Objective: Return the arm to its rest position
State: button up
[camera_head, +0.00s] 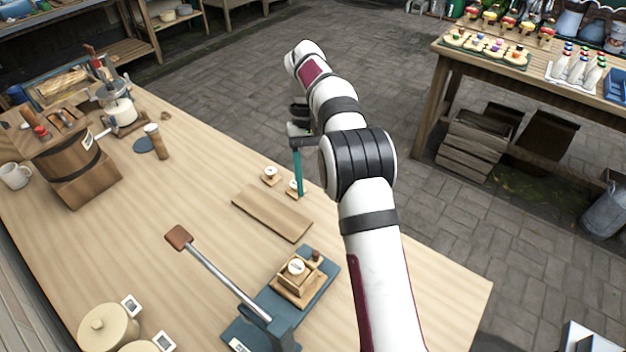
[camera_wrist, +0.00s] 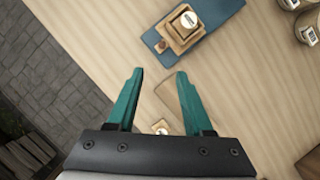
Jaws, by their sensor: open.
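My gripper (camera_head: 298,172) hangs over the wooden table (camera_head: 190,220), near its far right edge, with its teal fingers pointing down. In the wrist view my gripper (camera_wrist: 159,74) is open, with nothing between the two fingers. My white arm (camera_head: 375,270) reaches up from the bottom of the head view and bends over the table edge. In the head view the fingers overlap a small wooden piece with a white knob (camera_head: 294,187); I cannot tell their height above it. A similar piece (camera_head: 270,175) is just left.
A flat wooden board (camera_head: 272,213) lies in front of the small pieces. A blue-based lever press (camera_head: 318,283) holds a wooden block. A wooden churn box (camera_head: 75,155), a mug (camera_head: 15,175) and lidded jars (camera_head: 108,327) stand left. Another table (camera_head: 535,80) with racks is right, across open floor.

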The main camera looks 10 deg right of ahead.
jog(key=s+r+m+t, duration=0.2)
jog(key=s+r, duration=0.7)
jog(key=s, duration=0.5)
jog(key=s+f+m+t+y, duration=0.1)
jog(key=s+f, duration=0.2)
jog(key=s, duration=0.6)
jog(key=s+f+m+t, duration=0.1)
jog(key=s+f+m, duration=0.1)
jog(key=s, duration=0.7)
jog(key=shift+a+f+m+y, duration=0.3)
jog(key=shift+f+y, duration=0.1)
jog(key=shift+f, duration=0.1)
